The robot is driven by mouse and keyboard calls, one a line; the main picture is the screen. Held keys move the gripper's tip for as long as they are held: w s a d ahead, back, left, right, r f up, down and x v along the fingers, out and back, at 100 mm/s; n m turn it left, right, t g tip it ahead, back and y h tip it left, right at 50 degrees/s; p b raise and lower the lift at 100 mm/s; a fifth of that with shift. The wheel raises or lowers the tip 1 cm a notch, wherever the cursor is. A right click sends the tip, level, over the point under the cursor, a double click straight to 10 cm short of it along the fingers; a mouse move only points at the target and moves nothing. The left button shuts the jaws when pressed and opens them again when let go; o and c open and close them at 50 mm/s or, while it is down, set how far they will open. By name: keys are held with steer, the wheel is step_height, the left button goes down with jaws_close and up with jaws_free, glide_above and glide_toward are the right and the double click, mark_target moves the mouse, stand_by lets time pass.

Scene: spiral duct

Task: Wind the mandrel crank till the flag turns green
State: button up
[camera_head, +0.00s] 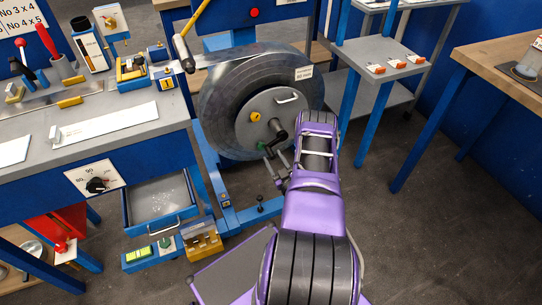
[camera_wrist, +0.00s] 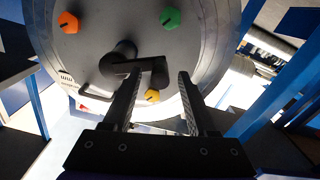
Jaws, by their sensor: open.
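The large dark spool (camera_head: 228,98) stands upright with a round grey face plate (camera_head: 250,133) at its middle. A dark crank (camera_head: 281,134) sits at the plate's centre, partly hidden by my arm. In the wrist view the crank (camera_wrist: 124,56) reaches right from its hub, and its end lies between my fingertips in the picture. My gripper (camera_wrist: 160,76) is open, with a finger on each side; I cannot tell whether it touches the crank. In the head view my gripper (camera_head: 276,164) is small, in front of the plate's lower part. I cannot pick out the flag with certainty.
Coloured knobs, orange (camera_wrist: 68,22), green (camera_wrist: 170,18) and yellow (camera_wrist: 152,95), stand on the plate near my fingers. A bench (camera_head: 30,140) with tools is on the left, an open drawer (camera_head: 160,202) below. A blue-legged stand (camera_head: 375,58) is to the right. Floor at lower right is clear.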

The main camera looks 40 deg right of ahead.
steer(key=shift+x, duration=1.4)
jaws_close()
stand_by(0.4)
